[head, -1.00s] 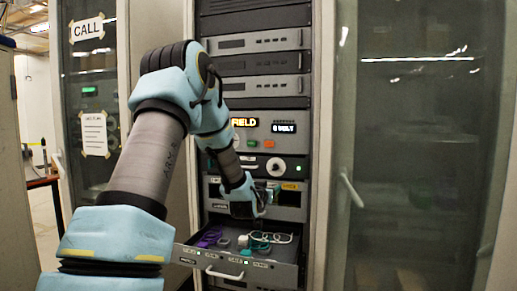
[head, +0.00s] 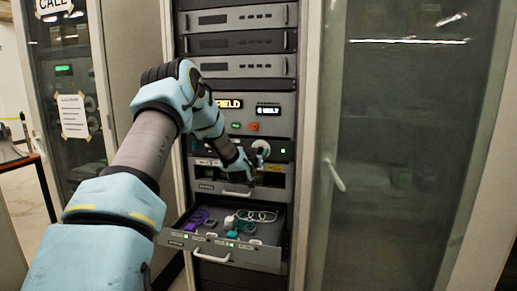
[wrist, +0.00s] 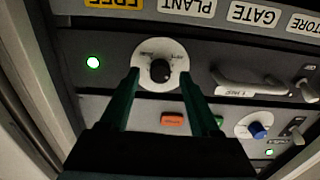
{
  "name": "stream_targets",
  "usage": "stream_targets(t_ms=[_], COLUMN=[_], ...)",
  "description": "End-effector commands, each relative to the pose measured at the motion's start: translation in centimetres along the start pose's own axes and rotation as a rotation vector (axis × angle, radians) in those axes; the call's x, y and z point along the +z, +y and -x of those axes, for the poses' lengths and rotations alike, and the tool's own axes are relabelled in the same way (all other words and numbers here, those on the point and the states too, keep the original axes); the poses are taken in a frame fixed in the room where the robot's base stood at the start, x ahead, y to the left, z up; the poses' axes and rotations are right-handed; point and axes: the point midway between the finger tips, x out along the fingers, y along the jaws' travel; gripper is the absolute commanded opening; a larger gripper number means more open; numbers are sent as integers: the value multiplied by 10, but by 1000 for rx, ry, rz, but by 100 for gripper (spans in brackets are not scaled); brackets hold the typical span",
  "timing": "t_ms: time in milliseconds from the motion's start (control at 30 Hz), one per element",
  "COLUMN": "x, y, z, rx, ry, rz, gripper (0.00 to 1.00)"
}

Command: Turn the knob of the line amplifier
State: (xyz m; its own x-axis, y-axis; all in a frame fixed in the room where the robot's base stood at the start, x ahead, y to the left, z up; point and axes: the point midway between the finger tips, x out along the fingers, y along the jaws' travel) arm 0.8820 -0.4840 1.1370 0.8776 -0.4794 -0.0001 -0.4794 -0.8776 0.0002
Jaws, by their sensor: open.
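The line amplifier (wrist: 220,55) is a dark panel with a lit green lamp, a pale handle and a label that seems to read LINE, upside down in the wrist view. Its black knob (wrist: 160,70) sits at the centre of a white round dial. My gripper (wrist: 160,80) is open, with one green finger on each side of the knob. I cannot tell whether the fingers touch it. In the head view my gripper (head: 257,158) is at the dial (head: 261,147), partly covering it.
An open drawer (head: 225,252) with purple, teal and white items juts out below. A second knob, blue (wrist: 258,130), and an orange button (wrist: 172,120) are on the neighbouring panel. A glass cabinet door (head: 410,150) with a handle stands to the right.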

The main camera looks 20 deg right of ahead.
Motion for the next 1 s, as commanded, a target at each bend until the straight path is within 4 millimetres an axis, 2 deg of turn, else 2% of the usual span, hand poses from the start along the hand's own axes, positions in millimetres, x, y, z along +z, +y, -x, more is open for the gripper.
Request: stream_targets(t_ms=[367,900,1000], x=[0,0,0], y=[0,0,0], z=[-6,-5,-5], rx=[0,0,0], ry=[0,0,0], rz=[0,0,0], gripper=[63,3,0])
